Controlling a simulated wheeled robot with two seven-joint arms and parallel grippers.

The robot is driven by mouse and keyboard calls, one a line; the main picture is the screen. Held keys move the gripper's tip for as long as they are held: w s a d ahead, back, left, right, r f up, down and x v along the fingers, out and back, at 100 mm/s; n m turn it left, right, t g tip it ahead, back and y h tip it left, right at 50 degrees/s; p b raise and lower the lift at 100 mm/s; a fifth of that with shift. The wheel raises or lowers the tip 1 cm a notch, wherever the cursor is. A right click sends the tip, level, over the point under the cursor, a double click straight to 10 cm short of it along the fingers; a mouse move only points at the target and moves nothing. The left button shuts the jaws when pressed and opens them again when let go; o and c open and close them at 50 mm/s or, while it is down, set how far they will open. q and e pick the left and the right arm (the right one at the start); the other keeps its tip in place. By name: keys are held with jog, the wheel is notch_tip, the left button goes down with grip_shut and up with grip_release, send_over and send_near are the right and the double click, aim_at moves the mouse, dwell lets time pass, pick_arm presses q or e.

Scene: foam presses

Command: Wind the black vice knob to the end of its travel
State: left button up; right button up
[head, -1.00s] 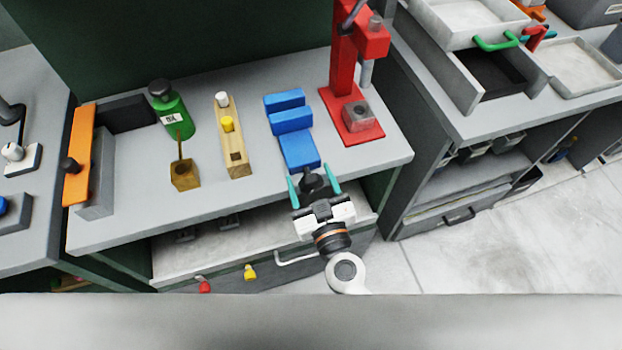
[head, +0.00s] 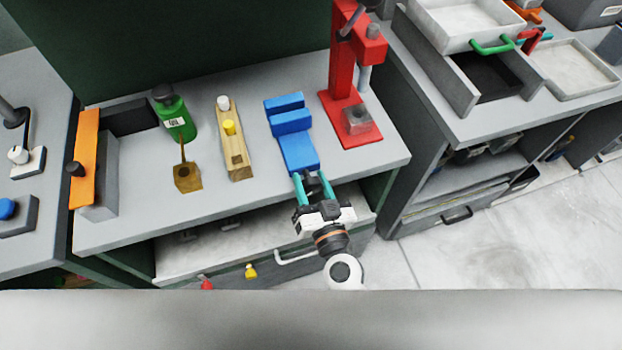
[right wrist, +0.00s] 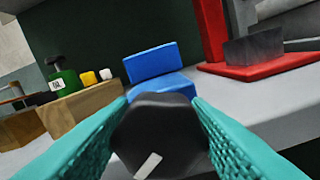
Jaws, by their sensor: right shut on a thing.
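The blue vice (head: 298,150) stands on the grey bench top, its near end at the bench's front edge. Its black knob (right wrist: 158,125) faces me; it is dark and faceted with a white mark on its face, low in the right wrist view. My right gripper (head: 312,182) reaches the knob from the front, its teal fingers shut on the knob's two sides. In the head view the fingers hide most of the knob. My left gripper is in neither view.
A red press (head: 350,110) stands close to the right of the vice. A drawer handle (head: 294,256) lies below the bench edge.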

jog(key=shift+m, duration=0.4)
jog(key=o, duration=1)
jog(key=shift+f, duration=0.15)
jog(key=shift+f, duration=0.1)
